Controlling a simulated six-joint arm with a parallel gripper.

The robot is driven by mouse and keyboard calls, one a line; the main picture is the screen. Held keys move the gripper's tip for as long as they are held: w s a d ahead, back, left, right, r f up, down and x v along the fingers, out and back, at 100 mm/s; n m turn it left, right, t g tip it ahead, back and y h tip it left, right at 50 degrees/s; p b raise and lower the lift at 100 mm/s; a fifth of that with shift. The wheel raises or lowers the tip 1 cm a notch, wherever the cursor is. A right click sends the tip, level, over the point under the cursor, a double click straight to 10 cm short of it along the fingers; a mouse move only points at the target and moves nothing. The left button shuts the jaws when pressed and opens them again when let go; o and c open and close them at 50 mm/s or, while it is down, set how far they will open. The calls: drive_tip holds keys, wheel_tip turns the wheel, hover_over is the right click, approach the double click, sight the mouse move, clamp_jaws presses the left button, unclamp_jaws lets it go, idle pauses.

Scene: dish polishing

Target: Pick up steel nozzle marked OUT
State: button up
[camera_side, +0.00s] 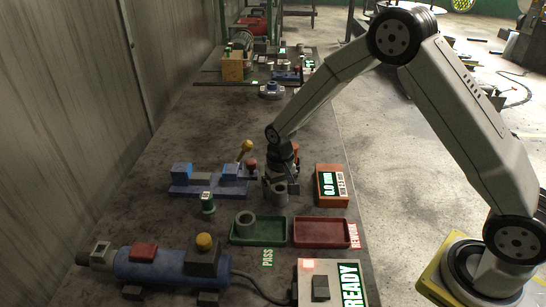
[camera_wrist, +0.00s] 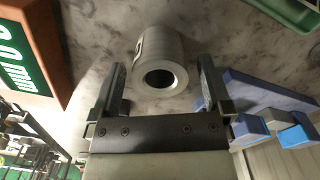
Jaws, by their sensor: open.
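My gripper (camera_side: 280,184) is open, low over the bench at the nozzle. In the wrist view its two fingers lie left and right of the nozzle, with gaps on both sides.
An orange gauge box (camera_side: 331,187) stands close on the right, and a blue fixture (camera_side: 210,181) on the left.

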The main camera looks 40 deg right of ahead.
drive_tip(key=shift+f, duration=0.95)
drive_tip(key=shift+w, duration=0.1)
clamp_jaws()
